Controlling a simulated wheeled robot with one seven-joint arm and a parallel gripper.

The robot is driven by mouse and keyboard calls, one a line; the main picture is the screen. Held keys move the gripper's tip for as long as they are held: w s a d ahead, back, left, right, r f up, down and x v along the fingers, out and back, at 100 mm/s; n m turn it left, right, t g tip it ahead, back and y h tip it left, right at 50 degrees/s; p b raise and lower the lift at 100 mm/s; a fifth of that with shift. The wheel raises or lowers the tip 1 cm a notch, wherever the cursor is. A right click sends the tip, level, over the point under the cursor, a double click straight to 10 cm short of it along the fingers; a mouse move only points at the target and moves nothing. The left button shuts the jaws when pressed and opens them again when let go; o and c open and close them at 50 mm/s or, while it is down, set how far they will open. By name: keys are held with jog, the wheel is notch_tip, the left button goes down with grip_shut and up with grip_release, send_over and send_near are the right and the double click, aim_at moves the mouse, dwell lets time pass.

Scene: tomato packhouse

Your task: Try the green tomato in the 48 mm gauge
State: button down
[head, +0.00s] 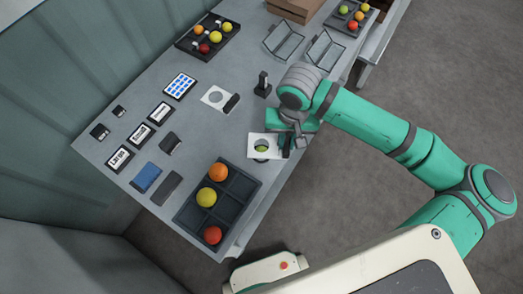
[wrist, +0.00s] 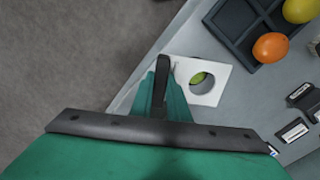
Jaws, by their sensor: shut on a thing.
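A white gauge plate with a round hole (head: 254,153) is near the table's right edge in the head view; it also shows in the wrist view (wrist: 218,88). My gripper (head: 291,143) is shut on the dark handle (wrist: 163,70) at one side of this plate. The green tomato (head: 262,148) shows within the hole, off-centre in the wrist view (wrist: 198,77). I cannot tell whether it sits in the hole or lies below it. A second white gauge (head: 213,101) with a dark handle lies farther back. I cannot read a size on either gauge.
A dark divided tray (head: 236,188) in front holds an orange, a yellow and a red tomato. A far tray (head: 188,43) holds several tomatoes. Label cards, a blue pad (head: 146,177) and small dark items lie on the left. A dark upright stand (head: 262,86) is behind my gripper.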

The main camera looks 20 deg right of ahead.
jog(key=shift+r, duration=1)
